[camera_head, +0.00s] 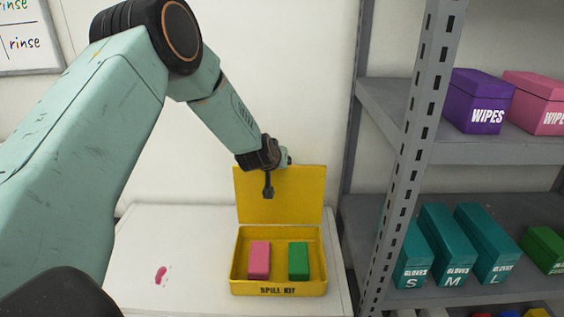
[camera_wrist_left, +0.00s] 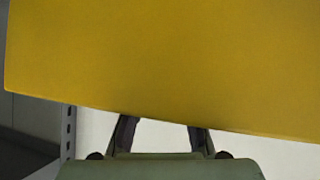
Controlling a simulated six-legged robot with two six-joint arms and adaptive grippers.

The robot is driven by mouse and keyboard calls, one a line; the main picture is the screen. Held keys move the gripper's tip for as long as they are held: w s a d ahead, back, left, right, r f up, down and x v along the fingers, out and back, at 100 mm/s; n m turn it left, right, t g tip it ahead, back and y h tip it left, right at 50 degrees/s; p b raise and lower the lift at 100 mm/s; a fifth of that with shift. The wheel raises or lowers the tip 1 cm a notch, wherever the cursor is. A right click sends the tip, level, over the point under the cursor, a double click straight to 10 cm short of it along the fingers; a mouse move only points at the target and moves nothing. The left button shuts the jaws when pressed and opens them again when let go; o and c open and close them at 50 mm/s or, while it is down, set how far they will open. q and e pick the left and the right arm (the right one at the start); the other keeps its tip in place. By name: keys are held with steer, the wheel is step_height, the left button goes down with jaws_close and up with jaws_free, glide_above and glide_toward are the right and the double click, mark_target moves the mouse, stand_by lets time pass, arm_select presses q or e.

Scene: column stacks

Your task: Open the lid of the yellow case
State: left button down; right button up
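The yellow case (camera_head: 279,291), marked "SPILL KIT", stands on the white surface with its lid (camera_head: 300,195) raised about upright at the back. A pink block (camera_head: 259,260) and a green block (camera_head: 299,261) lie inside it. My left gripper (camera_head: 268,193) points down in front of the lid's upper left part; I cannot tell whether it touches the lid. In the left wrist view the lid (camera_wrist_left: 160,60) fills the top and hides the fingertips, so their opening does not show. My right gripper is not in view.
A grey metal shelf (camera_head: 412,130) stands right of the case, with a purple wipes box (camera_head: 476,100) and teal glove boxes (camera_head: 446,245). A pink smear (camera_head: 161,274) marks the white top (camera_head: 185,225) on the left, which is otherwise clear.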

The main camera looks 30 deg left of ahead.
arm_select(q)
steer(key=c, duration=1)
jaws_free()
steer(key=shift+s+f+g, duration=0.15)
steer(key=shift+s+f, duration=0.15)
steer(key=shift+f, duration=0.2)
steer(key=shift+s+f+g, duration=0.15)
steer(key=shift+s+f, duration=0.1)
steer(key=shift+f, duration=0.25)
steer(key=r+p, duration=0.2)
steer(key=r, duration=0.1)
steer(key=a+r+p, duration=0.1)
steer(key=r+p, duration=0.1)
steer(key=r, duration=0.1)
steer(key=r+p, duration=0.2)
steer(key=r, duration=0.1)
steer(key=shift+s+a+r+p, duration=0.2)
steer(key=shift+s+a+p, duration=0.1)
steer(key=shift+a, duration=0.1)
